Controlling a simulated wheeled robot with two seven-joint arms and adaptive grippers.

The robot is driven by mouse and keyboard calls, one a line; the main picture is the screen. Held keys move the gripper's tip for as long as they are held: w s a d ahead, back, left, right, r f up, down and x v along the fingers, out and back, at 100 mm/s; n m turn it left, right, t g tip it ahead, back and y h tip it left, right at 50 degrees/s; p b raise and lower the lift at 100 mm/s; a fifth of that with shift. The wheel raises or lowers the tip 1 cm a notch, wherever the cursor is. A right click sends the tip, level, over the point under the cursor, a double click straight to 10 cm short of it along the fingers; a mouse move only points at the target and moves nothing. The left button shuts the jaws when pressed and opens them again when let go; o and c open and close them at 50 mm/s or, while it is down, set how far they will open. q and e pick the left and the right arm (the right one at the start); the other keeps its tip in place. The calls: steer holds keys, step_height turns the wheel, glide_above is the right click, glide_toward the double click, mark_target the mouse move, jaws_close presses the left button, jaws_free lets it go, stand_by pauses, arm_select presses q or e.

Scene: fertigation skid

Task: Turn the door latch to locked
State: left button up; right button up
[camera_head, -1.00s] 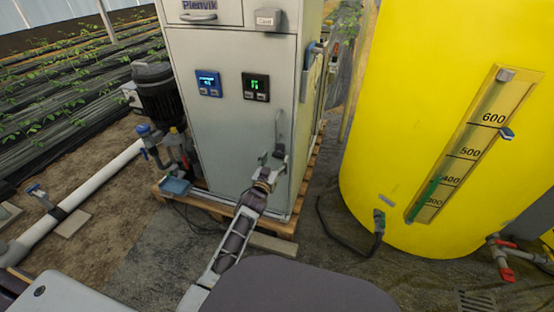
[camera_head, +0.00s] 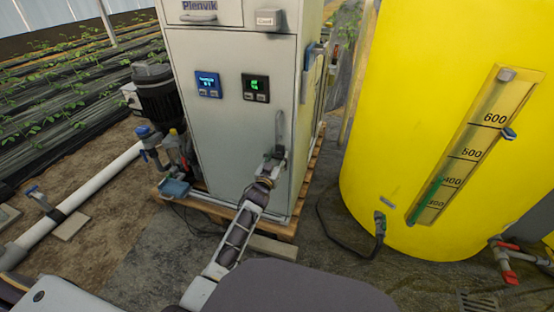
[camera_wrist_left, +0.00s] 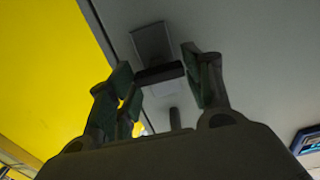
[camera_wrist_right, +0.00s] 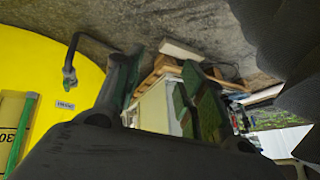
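The grey door latch (camera_head: 280,128) is a long upright handle on the right part of the pale cabinet door (camera_head: 225,140). My left gripper (camera_head: 274,158) is at the lower end of this handle. In the left wrist view, a dark bar of the latch (camera_wrist_left: 160,74) lies between the spread fingers of my left gripper (camera_wrist_left: 157,72), close to both; I cannot tell if they touch it. My right gripper (camera_wrist_right: 158,88) shows only in the right wrist view, with its fingers apart and nothing held between them.
The cabinet stands on a wooden pallet (camera_head: 280,228). A large yellow tank (camera_head: 420,120) stands to its right, with a black hose (camera_head: 330,235) on the ground between. A pump motor (camera_head: 160,95) and white pipe (camera_head: 100,185) are at the left.

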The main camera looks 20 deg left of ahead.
arm_select(q)
steer(key=c, duration=0.5)
steer(key=shift+o, duration=0.2)
